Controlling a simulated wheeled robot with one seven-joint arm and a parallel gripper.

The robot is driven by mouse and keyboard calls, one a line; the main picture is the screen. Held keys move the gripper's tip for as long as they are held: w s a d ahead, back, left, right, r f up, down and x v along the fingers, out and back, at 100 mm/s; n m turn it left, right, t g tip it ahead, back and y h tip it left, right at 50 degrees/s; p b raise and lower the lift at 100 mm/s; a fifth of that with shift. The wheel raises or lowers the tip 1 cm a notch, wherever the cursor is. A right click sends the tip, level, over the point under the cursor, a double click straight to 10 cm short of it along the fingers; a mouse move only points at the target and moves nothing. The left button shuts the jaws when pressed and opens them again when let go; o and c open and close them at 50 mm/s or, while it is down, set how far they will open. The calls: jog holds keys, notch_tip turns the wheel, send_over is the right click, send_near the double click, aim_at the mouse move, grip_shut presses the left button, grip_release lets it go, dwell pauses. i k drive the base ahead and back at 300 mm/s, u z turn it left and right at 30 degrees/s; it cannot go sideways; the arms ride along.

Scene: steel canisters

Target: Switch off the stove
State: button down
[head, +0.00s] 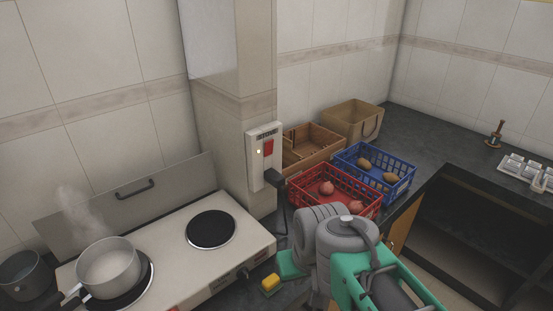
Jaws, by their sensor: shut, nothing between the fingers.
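The stove is a white two-plate hob (175,240). A steaming light-grey saucepan (108,265) sits on its left plate; the right plate (210,230) is bare. A dark knob (243,273) shows at the front right; its setting is too small to read. A white wall switch box (255,165) with a red rocker (268,147) and a small pale light hangs on the pillar behind. My gripper (271,283), teal with a yellow tip, is low beside the stove's right front corner, right of the knob and apart from it. It is shut and empty, partly hidden by my grey wrist.
A black plug and cord (274,181) hang at the switch box. A red crate (340,203) and a blue crate (400,185) with food stand right, before a wooden crate (312,150) and a tan box (352,121). A dark pot (25,275) is far left.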

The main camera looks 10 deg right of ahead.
aim_at(268, 149)
jog(key=u, duration=2.65)
jog(key=k, duration=0.8)
jog(key=z, duration=0.8)
jog(key=i, duration=0.5)
jog(key=u, duration=0.05)
